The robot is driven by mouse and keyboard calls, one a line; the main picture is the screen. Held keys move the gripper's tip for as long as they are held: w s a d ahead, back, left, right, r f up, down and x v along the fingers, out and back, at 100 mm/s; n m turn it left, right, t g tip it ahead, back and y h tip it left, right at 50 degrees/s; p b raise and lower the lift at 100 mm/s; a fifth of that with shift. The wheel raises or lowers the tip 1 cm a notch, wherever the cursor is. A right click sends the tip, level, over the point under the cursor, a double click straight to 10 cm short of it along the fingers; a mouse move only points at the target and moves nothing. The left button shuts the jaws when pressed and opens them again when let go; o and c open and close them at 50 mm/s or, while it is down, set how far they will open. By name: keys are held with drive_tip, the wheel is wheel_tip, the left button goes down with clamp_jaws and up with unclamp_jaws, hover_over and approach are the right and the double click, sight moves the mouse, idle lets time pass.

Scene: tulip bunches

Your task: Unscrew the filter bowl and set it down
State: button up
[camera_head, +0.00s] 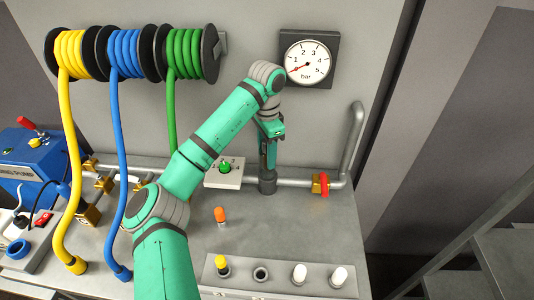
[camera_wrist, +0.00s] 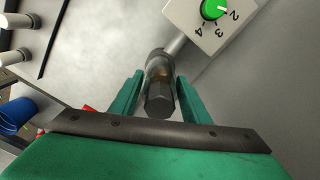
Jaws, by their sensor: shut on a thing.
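The filter bowl (camera_wrist: 159,98) is a dark, partly see-through cylinder with a hexagonal end facing the wrist camera. My gripper (camera_wrist: 158,84) has one green finger on each side of it and is shut on it. The bowl's far end meets the grey filter head (camera_wrist: 157,56) at the pipe, with no gap that I can make out. In the head view my gripper (camera_head: 268,160) points down from above at the dark grey filter head (camera_head: 267,184) on the pipe. The fingers mostly hide the bowl there.
A white panel with a green dial (camera_head: 225,168) stands close left of the filter. A red-handled valve (camera_head: 320,184) is on the pipe to the right. An orange-topped piece (camera_head: 220,215) and a grey rack (camera_head: 280,277) stand in front.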

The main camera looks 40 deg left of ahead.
drive_tip(key=shift+r, duration=0.2)
drive_tip(key=shift+r, duration=0.9)
drive_tip(key=shift+r, duration=0.1)
drive_tip(key=shift+r, duration=3.55)
drive_tip(key=shift+w+d, duration=0.1)
drive_tip(key=shift+d, duration=0.05)
